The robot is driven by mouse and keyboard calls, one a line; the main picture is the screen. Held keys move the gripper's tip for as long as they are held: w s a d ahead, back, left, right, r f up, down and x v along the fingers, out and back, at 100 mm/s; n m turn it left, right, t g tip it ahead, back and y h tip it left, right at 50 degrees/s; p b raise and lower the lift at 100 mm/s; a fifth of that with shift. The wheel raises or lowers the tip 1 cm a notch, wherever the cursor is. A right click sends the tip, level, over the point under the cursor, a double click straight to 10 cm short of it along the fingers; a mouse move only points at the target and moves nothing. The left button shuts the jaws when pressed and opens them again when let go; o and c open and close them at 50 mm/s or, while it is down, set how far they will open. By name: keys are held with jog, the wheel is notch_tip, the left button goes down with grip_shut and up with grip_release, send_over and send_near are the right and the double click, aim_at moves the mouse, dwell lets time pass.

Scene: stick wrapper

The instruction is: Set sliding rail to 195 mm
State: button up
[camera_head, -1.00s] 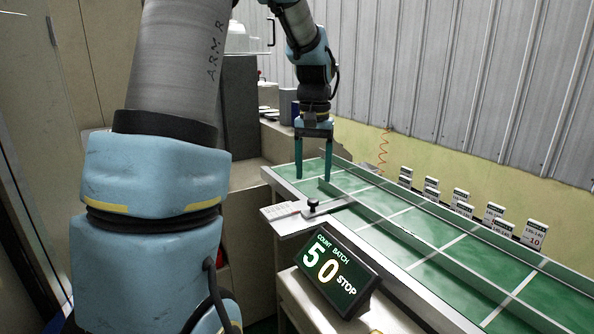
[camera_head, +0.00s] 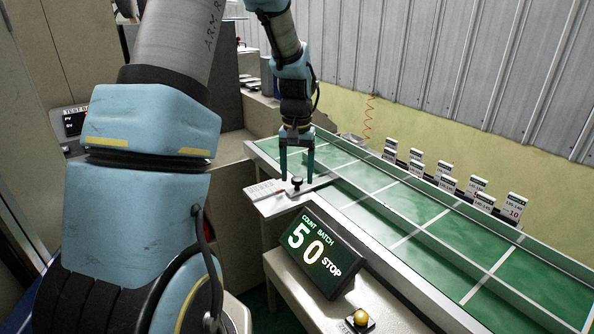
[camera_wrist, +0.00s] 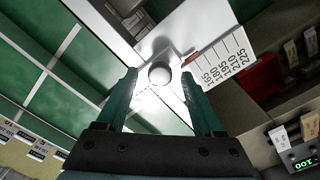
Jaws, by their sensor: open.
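My gripper (camera_head: 297,177) is open, pointing down at the sliding rail's dark knob (camera_head: 297,184). In the wrist view the round knob (camera_wrist: 159,74) appears between my two fingertips (camera_wrist: 159,73), with a gap on each side. Whether the fingers are down at the knob's height I cannot tell. The knob stands on a bright metal plate at the table's near left corner. Beside it is a white scale (camera_wrist: 226,56) marked 165, 180, 195, 210 and 225. A red pointer (camera_wrist: 191,58) lies by its 165 end; the exact reading is unclear.
A green-topped table (camera_head: 430,215) with raised metal rails stretches right. A display (camera_head: 318,252) reading "COUNT BATCH 50 STOP" stands in front, with a yellow button (camera_head: 361,318) below it. Several label cards (camera_head: 476,186) line the far edge.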

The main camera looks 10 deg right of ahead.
jog(key=shift+f, duration=0.2)
grip_shut()
dwell(0.5)
dwell(0.9)
